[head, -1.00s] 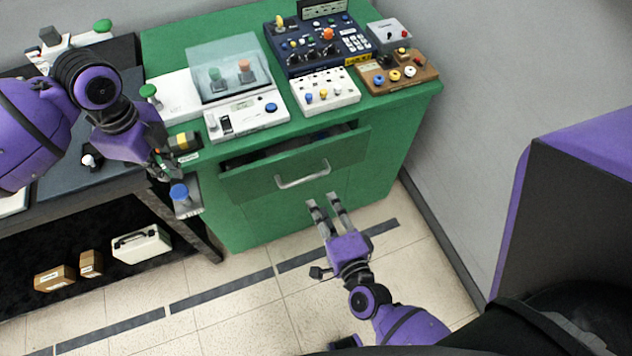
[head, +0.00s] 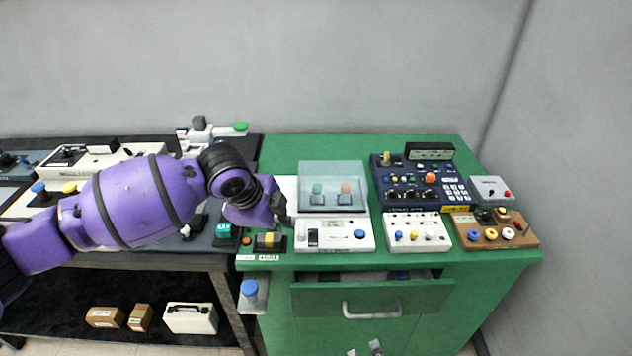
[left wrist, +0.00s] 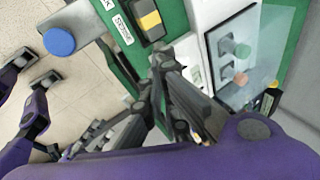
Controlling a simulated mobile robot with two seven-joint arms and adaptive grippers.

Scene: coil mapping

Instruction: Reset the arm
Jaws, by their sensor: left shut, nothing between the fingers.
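My left arm (head: 135,200) reaches in from the left in the head view. Its gripper (head: 284,218) is shut and empty, beside and above a black box with a yellow top (head: 268,241) at the green cabinet's left edge. In the left wrist view the closed fingers (left wrist: 160,65) point toward that box (left wrist: 147,20). Only the fingertips of my right gripper (head: 365,350) show, at the bottom edge of the head view. They are apart with nothing seen between them, in front of the cabinet; the rest of that arm is out of view.
The green cabinet (head: 285,150) carries a clear-covered unit (head: 333,172), a white meter, a blue control panel (head: 418,195) and a wooden terminal board (head: 494,236). Its drawer (head: 372,296) stands partly open. A dark bench stands left.

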